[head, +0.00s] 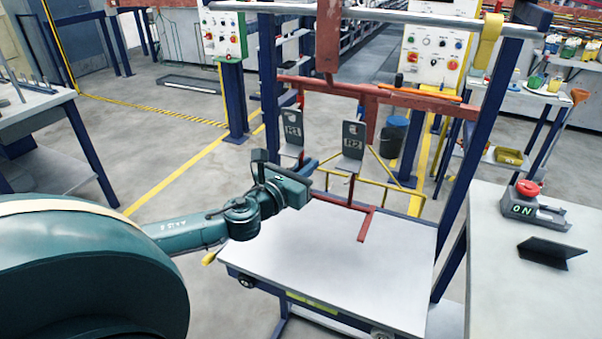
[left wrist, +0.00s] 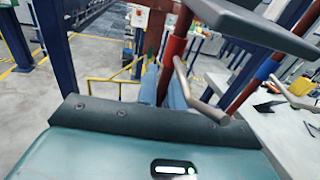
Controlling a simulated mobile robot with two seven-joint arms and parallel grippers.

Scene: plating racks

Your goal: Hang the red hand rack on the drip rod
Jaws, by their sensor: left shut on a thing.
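My left gripper (head: 318,165) is shut on a dark red upright piece, which I take for the red hand rack (head: 366,222). In the left wrist view the rack has a bright red band (left wrist: 176,49) just above my fingers (left wrist: 168,92). A bent grey bar sticks out beside that band. The rack's lower red bars show over the white table; I cannot tell whether they touch it. A pale rod (head: 390,15) spans the blue posts high above; I cannot tell surely whether it is the drip rod. My right gripper is out of view.
Grey plates marked R1 (head: 291,132) and R2 (head: 353,140) stand close to my gripper. A red crossbar (head: 420,101) runs behind them. The white table (head: 310,245) below looks mostly clear. A bench with a red button (head: 527,188) stands at right.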

